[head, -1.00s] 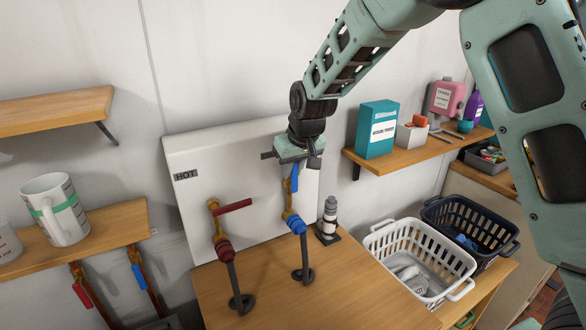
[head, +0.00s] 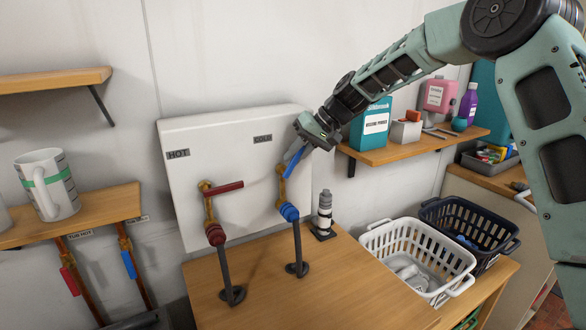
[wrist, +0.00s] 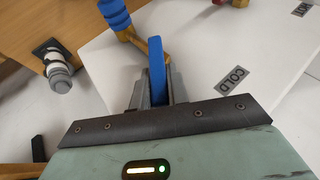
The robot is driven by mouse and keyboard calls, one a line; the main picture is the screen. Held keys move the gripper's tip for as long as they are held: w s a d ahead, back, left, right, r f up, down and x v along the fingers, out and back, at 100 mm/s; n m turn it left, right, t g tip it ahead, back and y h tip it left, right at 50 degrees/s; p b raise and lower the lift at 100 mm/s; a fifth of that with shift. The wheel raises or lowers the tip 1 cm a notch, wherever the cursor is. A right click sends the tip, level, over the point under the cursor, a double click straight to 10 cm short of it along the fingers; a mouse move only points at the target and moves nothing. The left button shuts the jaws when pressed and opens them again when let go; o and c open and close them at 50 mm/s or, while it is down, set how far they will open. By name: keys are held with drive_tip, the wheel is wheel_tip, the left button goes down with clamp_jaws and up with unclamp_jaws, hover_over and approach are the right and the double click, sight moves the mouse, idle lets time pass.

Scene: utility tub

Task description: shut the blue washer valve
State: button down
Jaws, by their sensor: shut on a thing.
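The blue washer valve stands under the COLD label (head: 263,138), with a brass body (head: 281,190) and a blue collar (head: 289,212). Its blue lever handle (head: 294,161) is tilted up to the right in the head view. My gripper (head: 308,143) is shut on the outer part of the handle. In the wrist view the blue handle (wrist: 157,68) sits between the two fingers (wrist: 155,92). The handle's far end is hidden by my gripper.
The red-handled hot valve (head: 222,188) is close on the left, its handle pointing right. A small black and white bottle-like object (head: 324,213) stands right of the cold pipe. A white basket (head: 415,252) and a wall shelf (head: 420,148) with boxes are farther right.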

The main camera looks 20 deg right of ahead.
drive_tip(key=shift+w+d+f+m+y+b, duration=0.1)
drive_tip(key=shift+d+f+m+y+b, duration=0.55)
drive_tip(key=shift+y+b, duration=1.3)
drive_tip(key=shift+w+d+f+m+y+b, duration=0.1)
drive_tip(key=shift+d+f+m+y+b, duration=0.2)
drive_tip(key=shift+f+y+b, duration=1.5)
drive_tip(key=shift+w+d+r+m+y+b, duration=0.1)
drive_tip(key=shift+d+m+y+b, duration=0.35)
drive_tip(key=shift+y+b, duration=1.6)
drive_tip(key=shift+a+h+b, duration=0.15)
drive_tip(key=shift+h+b, duration=0.35)
drive_tip(key=shift+b, duration=0.3)
drive_tip(key=c, duration=1.4)
unclamp_jaws()
drive_tip(key=shift+f, duration=0.1)
drive_tip(key=shift+o, duration=0.2)
drive_tip(key=s+d+b, duration=0.1)
drive_tip(key=d, duration=0.7)
drive_tip(key=s+d+b, duration=0.1)
drive_tip(key=s+d, duration=0.1)
drive_tip(key=d, duration=0.7)
drive_tip(key=shift+s, duration=0.25)
drive_tip(key=shift+f, duration=0.1)
